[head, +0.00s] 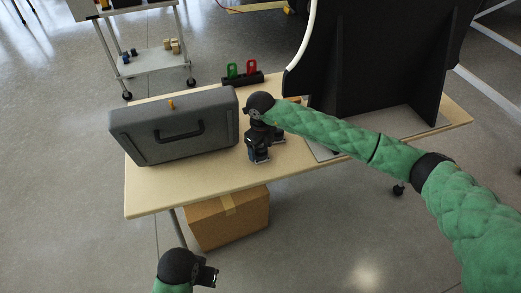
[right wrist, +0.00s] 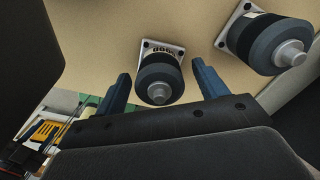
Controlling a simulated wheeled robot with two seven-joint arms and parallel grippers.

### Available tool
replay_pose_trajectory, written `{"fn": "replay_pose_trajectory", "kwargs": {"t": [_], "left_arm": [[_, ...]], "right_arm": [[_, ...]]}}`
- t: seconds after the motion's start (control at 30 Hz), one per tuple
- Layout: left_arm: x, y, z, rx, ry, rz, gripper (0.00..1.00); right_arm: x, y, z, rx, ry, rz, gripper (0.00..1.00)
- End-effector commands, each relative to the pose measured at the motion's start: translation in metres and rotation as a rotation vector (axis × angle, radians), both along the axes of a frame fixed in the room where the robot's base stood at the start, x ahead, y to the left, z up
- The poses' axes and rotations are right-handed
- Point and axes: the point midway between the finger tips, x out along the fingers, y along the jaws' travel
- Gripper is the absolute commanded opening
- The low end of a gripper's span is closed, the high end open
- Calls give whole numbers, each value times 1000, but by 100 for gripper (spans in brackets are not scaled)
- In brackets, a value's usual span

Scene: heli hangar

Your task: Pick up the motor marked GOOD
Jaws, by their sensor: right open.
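In the right wrist view, a dark cylindrical motor (right wrist: 159,79) with a silver shaft and a pale square base plate stands on the table. Its plate bears lettering that reads upside down as GOOD. A second, similar motor (right wrist: 262,42) is to its right, with no lettering visible. My right gripper (right wrist: 163,85) is open, its two blue fingers on either side of the GOOD motor with gaps to it. In the head view my right gripper (head: 258,152) is over the table beside the case and largely hides the motors. My left gripper (head: 209,274) is low at the bottom, away from the table.
A grey hard case (head: 174,127) stands on the wooden table (head: 152,199) left of my right gripper. A black panel (head: 375,60) stands right. A cardboard box (head: 228,218) is below.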

Motion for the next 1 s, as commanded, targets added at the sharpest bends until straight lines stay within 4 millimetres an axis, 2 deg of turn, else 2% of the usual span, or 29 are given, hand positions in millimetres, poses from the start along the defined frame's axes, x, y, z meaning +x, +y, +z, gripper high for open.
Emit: {"fn": "replay_pose_trajectory", "kwargs": {"t": [0.17,0.4,0.47,0.5,0.77,0.87,1.0], "left_arm": [[0,0,-1,0,0,0,34],[0,0,-1,-1,0,0,34],[-1,0,-1,-1,0,1,34],[-1,-1,-1,-1,1,1,34],[-1,-1,-2,-2,1,1,34],[-1,-1,-3,-3,1,0,34],[-1,-3,0,-10,-11,-3,34]], "right_arm": [[0,0,0,1,-1,0,70],[0,0,0,1,-1,0,23],[0,0,0,1,-1,0,11],[1,0,1,1,-1,0,8],[1,0,3,1,-1,0,8],[2,0,9,3,-3,0,8],[2,0,29,2,-5,2,8]]}}
